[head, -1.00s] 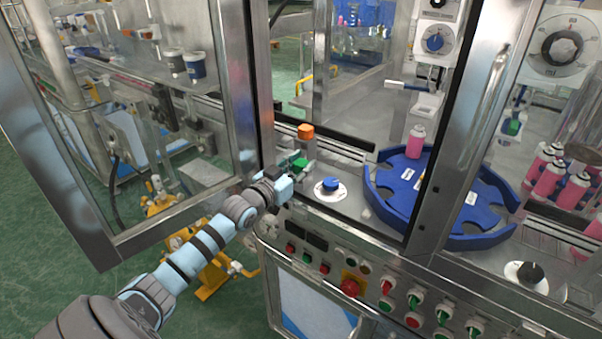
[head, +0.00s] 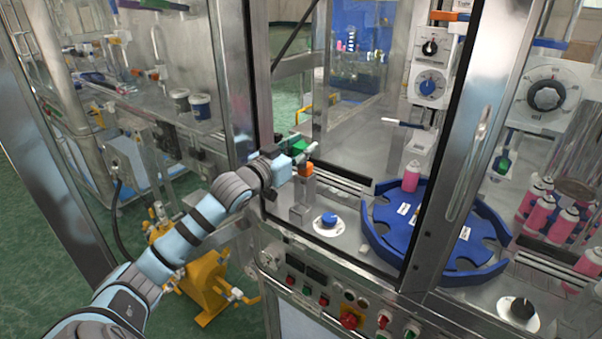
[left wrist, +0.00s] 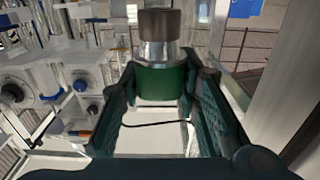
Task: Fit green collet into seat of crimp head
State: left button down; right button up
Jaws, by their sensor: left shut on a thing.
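A green collet (head: 297,145) is held by my left gripper (head: 304,158), above the front left corner of the machine's deck. In the left wrist view the green collet (left wrist: 160,84) is a cylinder with a silver neck and a brown top. It sits between the two dark fingers of my left gripper (left wrist: 160,105), which are shut on it. I cannot pick out the crimp head or its seat for certain. A light grey unit with a blue dial (head: 430,85) hangs further back to the right, well apart from the collet. My right gripper is not in view.
An orange block (head: 306,169) on a grey post stands just below my left gripper. A blue knob (head: 329,219) and a blue carousel (head: 384,222) with a pink can (head: 411,176) are on the deck. A steel door post (head: 478,130) stands at the right.

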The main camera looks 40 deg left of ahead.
aim_at(301, 145)
pick_arm(q)
jog(key=shift+r, duration=1.95)
jog(key=shift+p, duration=0.4)
